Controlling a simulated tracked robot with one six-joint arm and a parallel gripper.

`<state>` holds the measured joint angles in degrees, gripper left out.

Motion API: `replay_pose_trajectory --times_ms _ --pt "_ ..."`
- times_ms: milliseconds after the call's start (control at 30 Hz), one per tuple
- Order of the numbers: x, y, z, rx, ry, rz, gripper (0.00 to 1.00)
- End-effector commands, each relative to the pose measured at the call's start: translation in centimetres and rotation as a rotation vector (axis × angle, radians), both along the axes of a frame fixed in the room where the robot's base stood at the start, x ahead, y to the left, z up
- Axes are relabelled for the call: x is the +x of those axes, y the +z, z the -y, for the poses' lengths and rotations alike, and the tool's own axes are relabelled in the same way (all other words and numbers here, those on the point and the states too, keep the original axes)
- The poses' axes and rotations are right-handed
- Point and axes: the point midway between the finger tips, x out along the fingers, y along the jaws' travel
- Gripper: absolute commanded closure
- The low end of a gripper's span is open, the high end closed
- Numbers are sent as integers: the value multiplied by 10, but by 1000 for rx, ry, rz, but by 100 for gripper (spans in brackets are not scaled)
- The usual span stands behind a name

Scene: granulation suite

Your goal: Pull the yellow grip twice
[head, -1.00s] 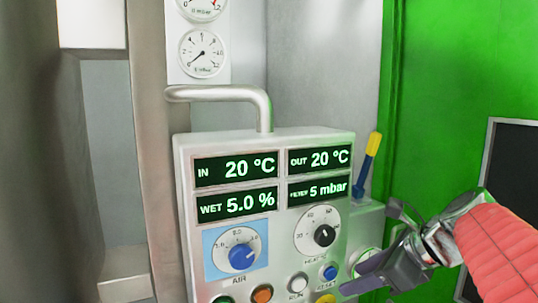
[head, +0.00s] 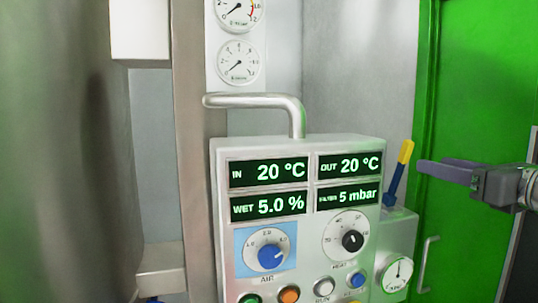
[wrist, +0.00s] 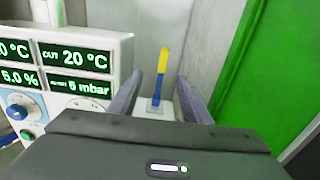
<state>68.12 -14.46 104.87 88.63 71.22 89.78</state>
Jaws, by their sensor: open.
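The yellow grip (head: 404,151) tops a blue lever (head: 392,188) that stands, tilted slightly right, on a grey box (head: 397,226) beside the control panel. My gripper (head: 424,166) is just right of the lever in the head view, its grey finger pointing left towards it. In the wrist view the yellow grip (wrist: 163,60) stands upright beyond my two open fingers (wrist: 158,95), roughly midway between them. The fingers are open and empty, and I see no contact with the grip.
The control panel (head: 300,150) with displays, dials and buttons stands left of the lever. A green door (head: 480,110) with a handle (head: 427,265) is on the right. A gauge (head: 397,275) sits on the box below the lever. A bent pipe (head: 250,101) rises behind the panel.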

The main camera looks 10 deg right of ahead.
Motion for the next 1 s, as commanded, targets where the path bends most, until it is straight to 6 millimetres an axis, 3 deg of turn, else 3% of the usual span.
replay_pose_trajectory --times_ms 100,533,1000 --pt "-6 8 8 6 -18 27 56" --pt "-4 8 9 6 -21 26 56" --pt "39 8 7 6 -21 25 56"
